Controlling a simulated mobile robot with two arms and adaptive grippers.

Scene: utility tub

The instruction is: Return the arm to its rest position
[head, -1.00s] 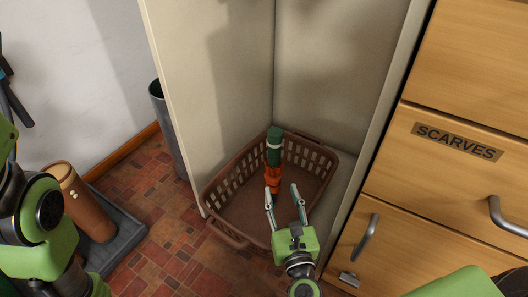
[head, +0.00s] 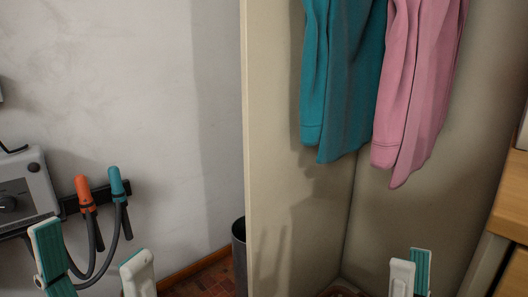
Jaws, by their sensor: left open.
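My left gripper (head: 94,264) shows at the lower left of the head view. Its two white fingers with teal pads stand well apart, pointing up, with nothing seen between them. My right gripper (head: 410,274) shows only its fingertips at the bottom right, in front of the cabinet. One fingertip partly overlaps the other, so its opening cannot be judged. No object shows at its tips. Both arms behind the grippers are below the picture.
A teal garment (head: 345,85) and a pink garment (head: 418,85) hang in the open cabinet. A cabinet side panel (head: 262,200) stands mid-view. A dark bin (head: 239,255) is beside it. An orange-handled cable (head: 84,193) and a teal-handled cable (head: 117,184) hang left. Wooden drawers (head: 508,210) stand right.

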